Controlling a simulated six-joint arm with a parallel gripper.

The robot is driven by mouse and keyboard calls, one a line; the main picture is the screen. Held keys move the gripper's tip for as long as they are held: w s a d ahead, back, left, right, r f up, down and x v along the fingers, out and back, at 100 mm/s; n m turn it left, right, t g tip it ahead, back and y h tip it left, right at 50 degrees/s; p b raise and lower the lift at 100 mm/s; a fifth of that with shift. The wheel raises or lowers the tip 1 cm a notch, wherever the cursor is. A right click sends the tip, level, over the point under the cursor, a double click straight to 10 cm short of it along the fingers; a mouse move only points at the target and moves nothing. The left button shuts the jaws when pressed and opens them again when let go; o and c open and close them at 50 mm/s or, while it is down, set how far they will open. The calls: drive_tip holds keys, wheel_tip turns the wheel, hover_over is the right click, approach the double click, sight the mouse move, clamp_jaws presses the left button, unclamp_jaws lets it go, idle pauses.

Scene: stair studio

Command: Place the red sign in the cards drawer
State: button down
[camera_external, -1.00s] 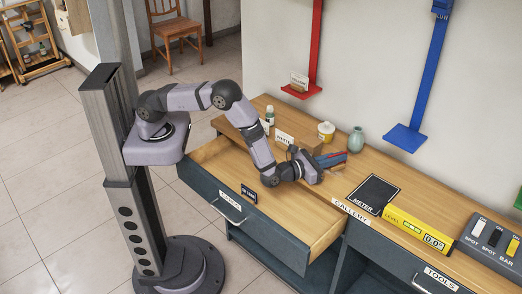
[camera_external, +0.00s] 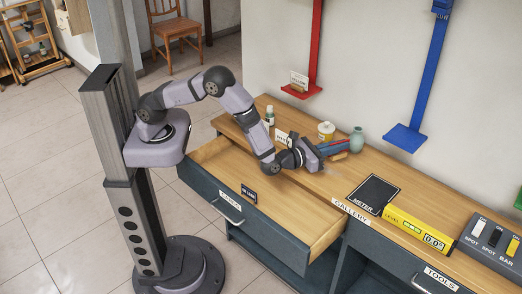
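My gripper (camera_external: 317,157) is above the bench, just behind the open drawer.
A black meter pad (camera_external: 373,194) and yellow level (camera_external: 418,230) lie to the right. Red and blue wall ledges hang above.

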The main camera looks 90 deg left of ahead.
drive_tip(key=shift+r+b, duration=0.3)
drive_tip(key=shift+r, duration=2.15)
